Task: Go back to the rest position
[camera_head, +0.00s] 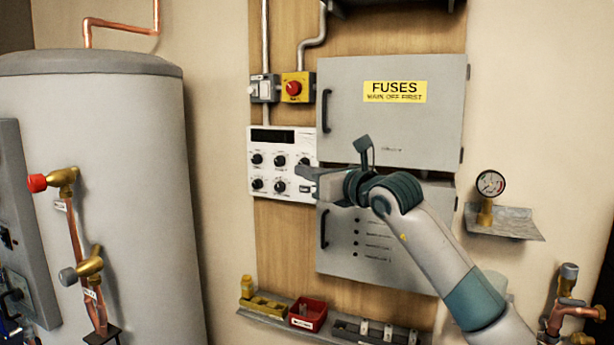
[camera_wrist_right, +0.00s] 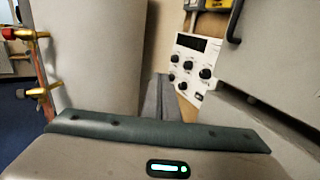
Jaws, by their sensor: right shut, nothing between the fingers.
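My right gripper (camera_head: 308,181) is raised in front of the panel board, its fingers shut with nothing between them. In the head view its tips overlap the right edge of the white control panel (camera_head: 262,168) with black knobs and a dark display. I cannot tell whether they touch it. In the right wrist view the shut fingers (camera_wrist_right: 163,98) point toward the same panel (camera_wrist_right: 196,62). My right arm comes in from the lower right and hides part of the gap between the two grey fuse boxes. My left gripper is not in view.
The upper fuse box (camera_head: 345,110) and lower box (camera_head: 350,265) are closed. A grey tank (camera_head: 110,200) with copper pipes and valves stands left. A shelf (camera_head: 275,316) below holds a red bin (camera_head: 307,315). A pressure gauge (camera_head: 490,184) stands on a right-hand bracket (camera_head: 515,228).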

